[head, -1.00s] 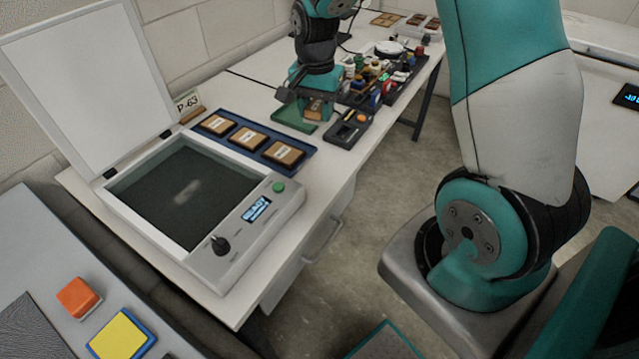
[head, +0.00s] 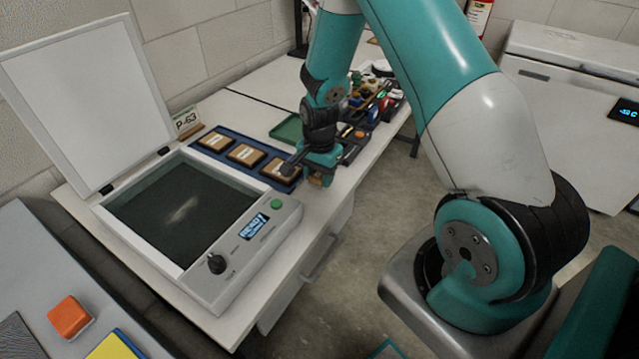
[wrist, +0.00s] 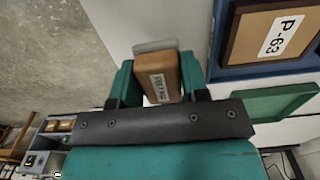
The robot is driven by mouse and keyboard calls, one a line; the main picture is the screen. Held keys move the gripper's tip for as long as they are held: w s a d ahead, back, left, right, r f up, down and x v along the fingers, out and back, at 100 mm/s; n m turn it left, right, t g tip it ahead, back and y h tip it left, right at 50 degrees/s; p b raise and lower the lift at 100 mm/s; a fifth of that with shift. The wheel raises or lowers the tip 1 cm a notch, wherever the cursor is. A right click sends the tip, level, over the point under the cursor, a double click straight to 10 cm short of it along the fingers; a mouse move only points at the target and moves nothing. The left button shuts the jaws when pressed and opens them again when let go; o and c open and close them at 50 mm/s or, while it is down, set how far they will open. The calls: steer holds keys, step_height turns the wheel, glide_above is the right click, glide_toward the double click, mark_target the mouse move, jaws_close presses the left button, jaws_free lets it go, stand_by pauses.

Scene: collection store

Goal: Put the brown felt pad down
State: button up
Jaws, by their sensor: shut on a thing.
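My gripper (head: 318,178) is over the near side of the white table, by the right end of the blue tray. In the wrist view its teal fingers (wrist: 158,82) are shut on the brown felt pad (wrist: 157,77). The pad is a small brown block with a white label of small print. A pale grey strip shows at its far end. Beyond it lies white tabletop. In the head view the pad is mostly hidden by my gripper. I cannot tell whether it touches the table.
The blue tray (head: 231,160) with three labelled brown blocks lies close beside my gripper. A green tray (head: 287,130) is behind. A dark tray of small items (head: 372,107) stands farther back. An open-lidded scanner-like box (head: 268,247) stands in front. Its lid (head: 90,100) stands up.

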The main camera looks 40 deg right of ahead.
mark_target(319, 185)
steer(key=shift+f, duration=1.6)
steer(key=shift+f, duration=0.2)
steer(key=o, duration=1)
steer(key=shift+o, duration=0.2)
step_height(319, 185, up, 12)
steer(key=shift+f+b, duration=0.15)
steer(key=shift+b, duration=0.2)
steer(key=s+a+r+n+y, duration=0.1)
steer(key=s+a+r+n, duration=0.35)
steer(key=a+r, duration=0.2)
steer(key=s+a+r+n+y, duration=0.1)
steer(key=s+a+r+n, duration=0.2)
steer(key=a+r+n, duration=0.4)
steer(key=s+a+r+n+y, duration=0.1)
steer(key=s+a+r+n, duration=0.2)
steer(key=s, duration=0.4)
steer(key=s+a+r+n+y, duration=0.1)
steer(key=s+a+r+n, duration=0.2)
steer(key=s+a+n, duration=0.2)
steer(key=s+n+p, duration=0.1)
steer(key=s, duration=0.1)
steer(key=shift+s+a+r, duration=0.2)
steer(key=shift+s+a, duration=0.1)
steer(key=shift+a, duration=0.1)
